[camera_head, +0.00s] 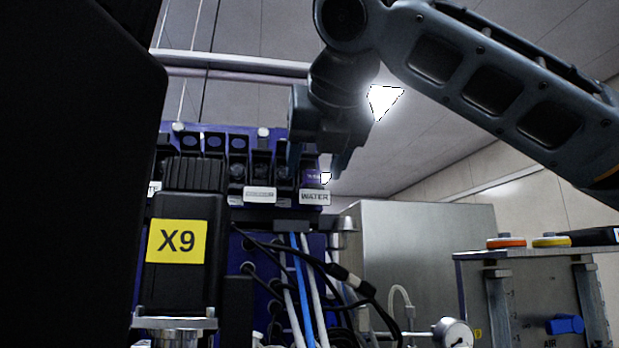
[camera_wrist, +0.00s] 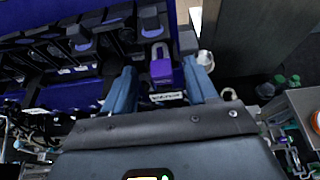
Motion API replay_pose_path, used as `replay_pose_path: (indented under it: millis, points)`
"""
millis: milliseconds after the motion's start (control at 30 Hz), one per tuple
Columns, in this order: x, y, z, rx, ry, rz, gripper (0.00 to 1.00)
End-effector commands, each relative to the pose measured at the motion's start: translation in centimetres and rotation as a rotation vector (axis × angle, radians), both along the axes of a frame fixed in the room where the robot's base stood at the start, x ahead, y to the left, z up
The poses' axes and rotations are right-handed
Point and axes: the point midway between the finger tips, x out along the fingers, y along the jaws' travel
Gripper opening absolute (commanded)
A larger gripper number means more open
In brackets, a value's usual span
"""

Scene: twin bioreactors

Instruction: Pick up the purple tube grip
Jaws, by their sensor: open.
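The purple tube grip (camera_wrist: 161,71) is a small purple block with a paler loop, in the end slot of the blue rack, above a white label (camera_wrist: 167,96). In the head view a little of the purple grip (camera_head: 312,178) shows above the "WATER" label (camera_head: 314,197). My gripper (camera_wrist: 160,72) is open and empty, with one blue finger on each side of the grip in the wrist view. In the head view my gripper (camera_head: 319,168) hangs over the same end of the rack, fingers down. I cannot tell whether either finger touches the grip.
Several black holders (camera_head: 238,165) stand in a row beside the grip on the blue rack (camera_head: 215,135). Cables and tubes (camera_head: 302,280) hang below. A black unit marked X9 (camera_head: 178,270) is at the left; a grey metal cabinet (camera_head: 425,260) stands to the right.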

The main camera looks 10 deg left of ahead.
Motion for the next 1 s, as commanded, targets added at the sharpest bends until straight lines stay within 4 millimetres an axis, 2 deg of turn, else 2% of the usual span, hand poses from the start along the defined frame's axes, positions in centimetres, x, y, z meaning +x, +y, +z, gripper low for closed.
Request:
replay_pose_path:
  millis: [133,367,900,1000]
  points:
    - [1.44,0.42,-0.46,0.000,0.000,0.000,0.57]
    - [1.52,0.47,-0.58,0.000,-0.001,0.000,0.56]
    - [1.50,0.46,-0.58,0.000,-0.001,0.000,0.04]
    - [1.50,0.45,-0.56,0.000,-0.001,0.000,0.00]
